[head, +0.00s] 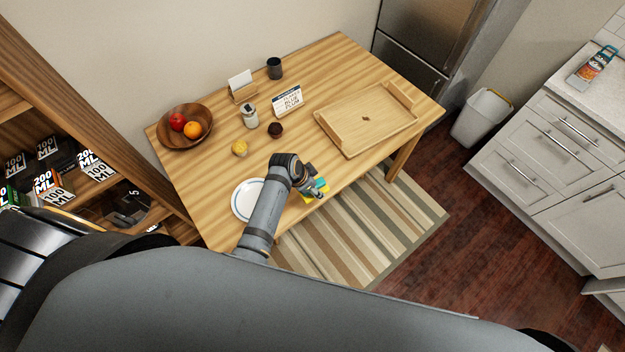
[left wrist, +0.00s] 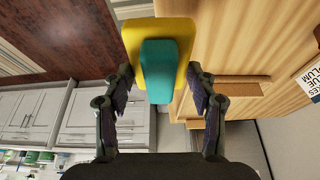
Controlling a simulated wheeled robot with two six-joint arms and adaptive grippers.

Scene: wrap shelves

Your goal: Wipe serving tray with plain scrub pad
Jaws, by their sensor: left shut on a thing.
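The serving tray (head: 343,133) is pale wood with raised ends and lies on the right part of the table. A small dark mark shows on its floor. My left gripper (head: 319,189) is over the table's front edge, left of and nearer than the tray. It is shut on the scrub pad, which has a teal part (head: 321,184) and a yellow part (head: 307,198). In the left wrist view the teal part (left wrist: 158,70) sits between the fingers, with the wider yellow part (left wrist: 140,33) behind it. The pad is apart from the tray. My right gripper is not in view.
The wooden table (head: 305,60) also holds a white plate (head: 240,205) by my arm, a fruit bowl (head: 165,138), two muffins, a shaker (head: 250,117), a calendar sign (head: 288,101), a card holder and a dark cup (head: 274,68). Bare wood lies between gripper and tray.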

